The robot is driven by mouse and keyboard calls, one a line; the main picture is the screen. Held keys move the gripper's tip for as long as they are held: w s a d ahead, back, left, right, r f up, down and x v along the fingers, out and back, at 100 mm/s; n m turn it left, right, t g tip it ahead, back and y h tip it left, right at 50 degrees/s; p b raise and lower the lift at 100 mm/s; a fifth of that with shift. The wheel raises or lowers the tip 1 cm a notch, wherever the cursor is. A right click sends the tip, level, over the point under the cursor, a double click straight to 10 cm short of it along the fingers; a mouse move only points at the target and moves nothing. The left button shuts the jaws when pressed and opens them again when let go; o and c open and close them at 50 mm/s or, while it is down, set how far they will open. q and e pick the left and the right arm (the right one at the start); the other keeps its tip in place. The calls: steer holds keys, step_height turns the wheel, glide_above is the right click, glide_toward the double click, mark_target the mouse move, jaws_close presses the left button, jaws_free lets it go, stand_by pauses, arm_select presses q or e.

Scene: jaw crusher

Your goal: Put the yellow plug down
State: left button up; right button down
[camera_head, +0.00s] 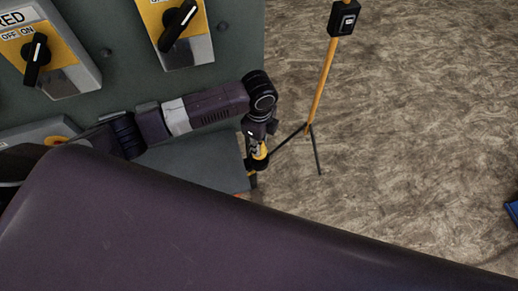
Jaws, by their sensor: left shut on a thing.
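My left gripper (259,152) is at the end of my left arm, just past the right edge of the grey-green panel. It points down and is small in the view. It is shut on the yellow plug (260,151), of which a small yellow part shows between dark parts. The lower end of the plug is partly hidden, and I cannot tell whether it touches anything. My right gripper is not in view.
The grey-green panel (225,90) carries switch boxes with black rotary knobs (178,24) at the upper left. A yellow pole (322,82) on a dark tripod stands on the brown floor to the right. A large dark arm link of mine covers the lower part. A blue object (512,211) shows at the right edge.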

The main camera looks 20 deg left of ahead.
arm_select(q)
step_height(320, 180, down, 4)
steer(key=shift+r, duration=0.2)
steer(key=shift+f, duration=0.35)
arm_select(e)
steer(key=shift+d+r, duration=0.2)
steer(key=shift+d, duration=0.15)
arm_select(q)
steer(key=o, duration=0.9)
step_height(320, 180, up, 12)
steer(key=shift+r+b, duration=0.1)
steer(key=shift+b, duration=0.3)
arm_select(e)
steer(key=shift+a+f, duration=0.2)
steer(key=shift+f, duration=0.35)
